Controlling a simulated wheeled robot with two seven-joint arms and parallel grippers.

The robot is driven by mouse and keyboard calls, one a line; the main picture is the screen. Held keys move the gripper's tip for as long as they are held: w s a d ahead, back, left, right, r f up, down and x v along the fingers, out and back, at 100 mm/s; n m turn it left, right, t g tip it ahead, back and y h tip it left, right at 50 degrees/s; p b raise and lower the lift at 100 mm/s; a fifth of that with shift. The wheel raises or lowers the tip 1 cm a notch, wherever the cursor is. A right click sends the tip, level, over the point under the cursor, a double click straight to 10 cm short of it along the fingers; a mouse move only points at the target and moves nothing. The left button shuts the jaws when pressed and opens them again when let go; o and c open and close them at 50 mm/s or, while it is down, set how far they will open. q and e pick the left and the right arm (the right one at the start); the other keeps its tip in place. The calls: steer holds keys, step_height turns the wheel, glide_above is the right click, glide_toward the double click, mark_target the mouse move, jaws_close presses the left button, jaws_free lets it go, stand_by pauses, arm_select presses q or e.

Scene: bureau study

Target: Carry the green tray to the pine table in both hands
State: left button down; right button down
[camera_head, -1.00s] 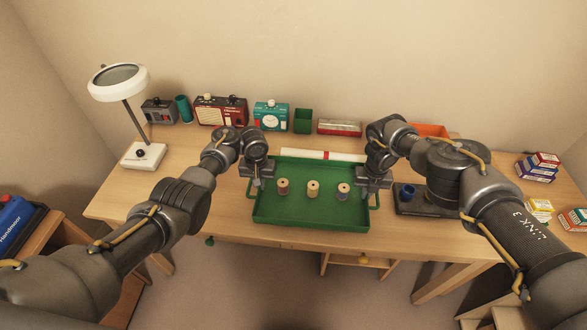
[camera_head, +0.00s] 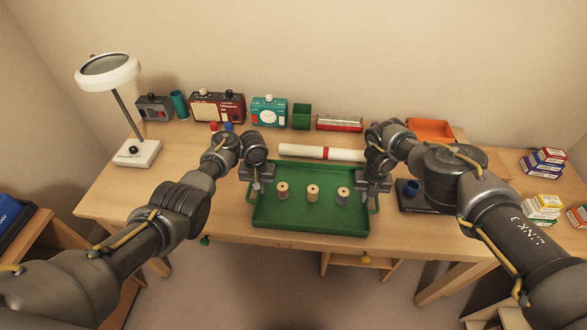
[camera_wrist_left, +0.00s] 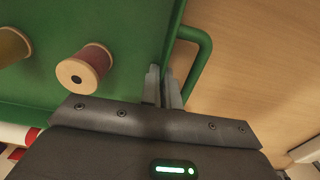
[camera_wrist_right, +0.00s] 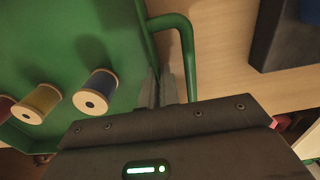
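The green tray (camera_head: 310,232) is over the front of the wooden desk, level, with three thread spools (camera_head: 313,192) standing in it. My left gripper (camera_head: 258,188) is at the tray's left side wall, and my right gripper (camera_head: 372,188) is at its right side wall. In the left wrist view the fingers (camera_wrist_left: 164,85) close on the tray's rim, inside the handle loop. In the right wrist view the fingers (camera_wrist_right: 160,88) sit the same way. I cannot tell which wooden surface is the pine table.
A white roll with a red band (camera_head: 320,152) lies behind the tray. A lamp (camera_head: 137,152), radios (camera_head: 217,106), a green box (camera_head: 302,116) and an orange bin (camera_head: 430,129) stand along the back. A wooden surface (camera_head: 62,236) is at far left. A dark block (camera_head: 412,201) sits right of the tray.

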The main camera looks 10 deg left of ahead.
arm_select(q)
steer(key=c, duration=2)
jaws_free()
steer(key=shift+f, duration=0.1)
arm_select(e)
steer(key=c, duration=2)
jaws_free()
arm_select(q)
steer(key=o, duration=0.4)
steer(key=shift+c, duration=0.2)
arm_select(e)
steer(key=o, duration=0.4)
steer(key=shift+c, duration=0.2)
arm_select(q)
steer(key=shift+r, duration=3.8)
arm_select(e)
step_height(320, 180, up, 12)
arm_select(q)
steer(key=shift+s+a+f, duration=0.1)
arm_select(e)
steer(key=shift+a+f, duration=0.1)
